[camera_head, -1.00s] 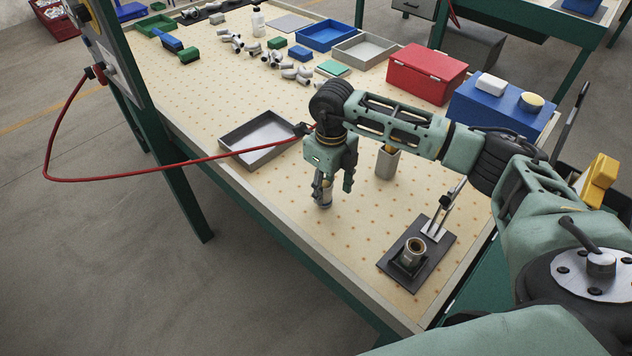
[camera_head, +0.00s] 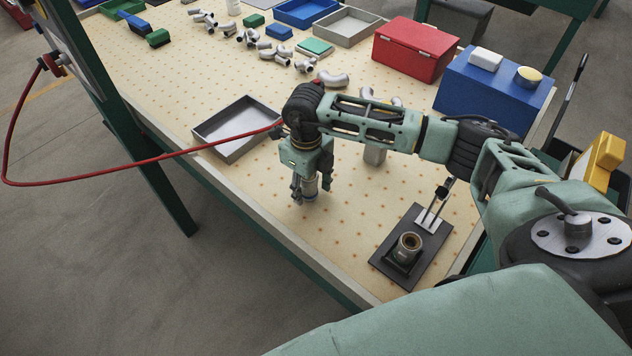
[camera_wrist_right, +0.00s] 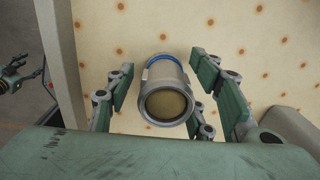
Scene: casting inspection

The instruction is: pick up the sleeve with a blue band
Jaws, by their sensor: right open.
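The sleeve with a blue band is a grey metal cylinder. In the right wrist view, the sleeve (camera_wrist_right: 166,103) stands between the two fingers, with the blue band at its far, lower end. My right gripper (camera_wrist_right: 162,80) is open around it, with a visible gap on each side. In the head view, my right gripper (camera_head: 306,188) points down at the table, and the sleeve (camera_head: 310,187) shows partly between its fingers. A small green and dark arm part, perhaps my left gripper (camera_wrist_right: 15,74), shows at the left edge of the wrist view, too small to read.
A grey tray (camera_head: 237,149) lies left of the right gripper. Another metal cylinder (camera_head: 375,155) stands behind the forearm. A dark fixture plate (camera_head: 388,259) holding a ring part is at front right. A red hose (camera_head: 120,173) crosses the left side. A red box (camera_head: 415,50) stands farther back.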

